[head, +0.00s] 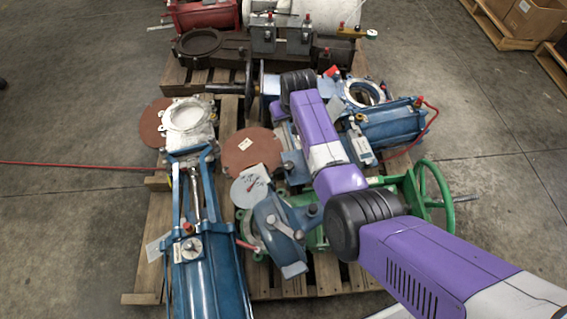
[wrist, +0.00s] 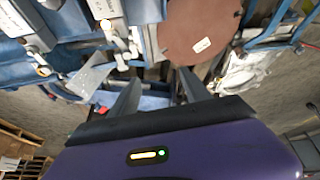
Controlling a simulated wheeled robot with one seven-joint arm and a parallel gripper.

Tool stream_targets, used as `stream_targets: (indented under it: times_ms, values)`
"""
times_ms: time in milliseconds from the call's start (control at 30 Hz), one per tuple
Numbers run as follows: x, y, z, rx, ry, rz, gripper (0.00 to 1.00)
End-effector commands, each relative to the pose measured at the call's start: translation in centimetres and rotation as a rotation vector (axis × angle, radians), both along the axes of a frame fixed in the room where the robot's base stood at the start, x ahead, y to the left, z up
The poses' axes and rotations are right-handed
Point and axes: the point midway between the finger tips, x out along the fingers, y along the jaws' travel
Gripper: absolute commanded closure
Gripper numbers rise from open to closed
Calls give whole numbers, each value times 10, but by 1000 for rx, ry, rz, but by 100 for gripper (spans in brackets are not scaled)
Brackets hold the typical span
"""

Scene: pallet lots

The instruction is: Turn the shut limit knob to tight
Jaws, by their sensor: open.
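A small knob with a pointer (head: 191,248) sits on a pale plate on the long blue cylinder at the left of the head view. A round grey dial plate (head: 250,187) with a red mark lies near the middle of the pallet. The labels are too small to read, so I cannot tell which fitting is the shut limit knob. In the wrist view my gripper (wrist: 159,75) is open, with nothing between its fingers. Its fingers point towards blue valve parts and pale fittings (wrist: 120,50). In the head view my arm hides its surroundings.
The wooden pallet (head: 146,250) is crowded with valves. A brown disc (wrist: 200,32) is just beyond the fingers. A green handwheel (head: 434,195) stands at the right. A red cylinder (head: 203,14) lies at the back. Boxes on another pallet (head: 528,20) stand back right. Concrete floor is clear at left.

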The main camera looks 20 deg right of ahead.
Motion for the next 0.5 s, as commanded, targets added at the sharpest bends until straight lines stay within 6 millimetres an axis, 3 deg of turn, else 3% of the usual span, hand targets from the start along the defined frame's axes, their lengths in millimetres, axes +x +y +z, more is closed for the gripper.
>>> stream_targets:
  times_ms: [133,233,500]
  values:
    - [-51,10,-36,15,244,26,44]
    - [-79,12,-49,17,353,40,44]
    - [-96,13,-63,19,421,52,44]
